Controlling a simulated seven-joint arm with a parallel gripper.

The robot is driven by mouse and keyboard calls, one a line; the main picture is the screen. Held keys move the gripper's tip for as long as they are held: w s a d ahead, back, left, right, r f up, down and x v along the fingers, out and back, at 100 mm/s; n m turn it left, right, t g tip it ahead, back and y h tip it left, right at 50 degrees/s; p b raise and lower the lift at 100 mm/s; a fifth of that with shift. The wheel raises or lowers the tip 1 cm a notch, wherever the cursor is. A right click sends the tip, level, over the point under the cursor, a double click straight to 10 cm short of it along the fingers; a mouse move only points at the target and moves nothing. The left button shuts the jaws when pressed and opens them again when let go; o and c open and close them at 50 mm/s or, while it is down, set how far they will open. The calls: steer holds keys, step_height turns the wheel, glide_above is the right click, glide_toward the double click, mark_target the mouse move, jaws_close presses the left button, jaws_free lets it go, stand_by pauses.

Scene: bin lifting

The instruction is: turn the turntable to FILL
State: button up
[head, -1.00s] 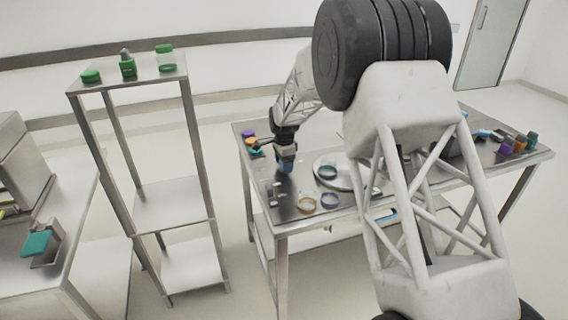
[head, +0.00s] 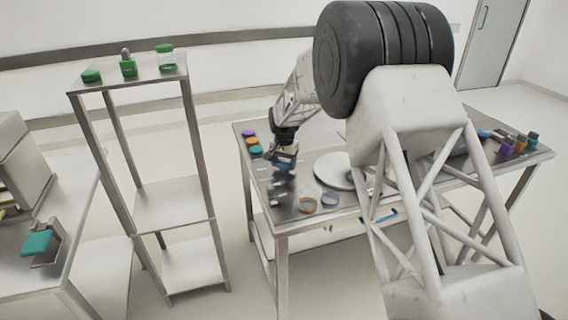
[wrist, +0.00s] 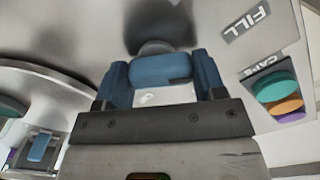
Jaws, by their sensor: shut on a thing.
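The turntable (head: 331,171) is a pale round disc on the metal table, partly hidden by my arm in the head view. Its curved edge also shows at left in the wrist view (wrist: 62,84). My gripper (head: 284,166), left of the disc, is shut on a blue knob (wrist: 160,69). The knob sits against a round grey post, with a finger on each side. A FILL label (wrist: 246,20) lies on the table, right of the knob in the wrist view. What joins the knob to the disc is not visible.
Purple, orange and teal caps (head: 252,141) sit by the table's left edge, beside a CAPS label (wrist: 264,67). A shelf (head: 130,74) with green-topped containers stands left.

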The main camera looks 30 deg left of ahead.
mark_target(284, 162)
steer(key=shift+n, duration=1.3)
steer(key=o, duration=0.9)
steer(key=shift+r, duration=3.95)
steer(key=shift+d, duration=0.1)
